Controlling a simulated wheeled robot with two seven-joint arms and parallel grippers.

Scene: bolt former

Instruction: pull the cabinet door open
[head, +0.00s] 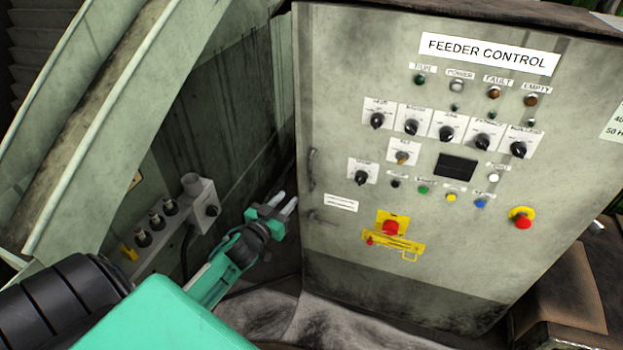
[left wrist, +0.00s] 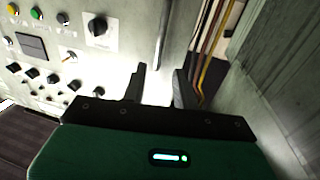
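The grey cabinet door (head: 365,40) labelled FEEDER CONTROL fills the middle and right of the head view. Part of its control face (left wrist: 115,65) shows at the left of the left wrist view. A slim upright handle (head: 312,165) is near the door's left edge; a grey bar that looks like it shows in the left wrist view (left wrist: 163,35). My left gripper (head: 290,204) is open, just left of the door's edge and lower than the handle's middle. Its fingers (left wrist: 160,74) hold nothing visible. My right gripper is out of view.
A grey box with knobs (head: 200,200) stands left of my left gripper. A curved metal guard (head: 100,110) rises at the far left. In the left wrist view, yellow and red cables (left wrist: 207,55) run beside the door edge; I cannot tell how far the door stands open.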

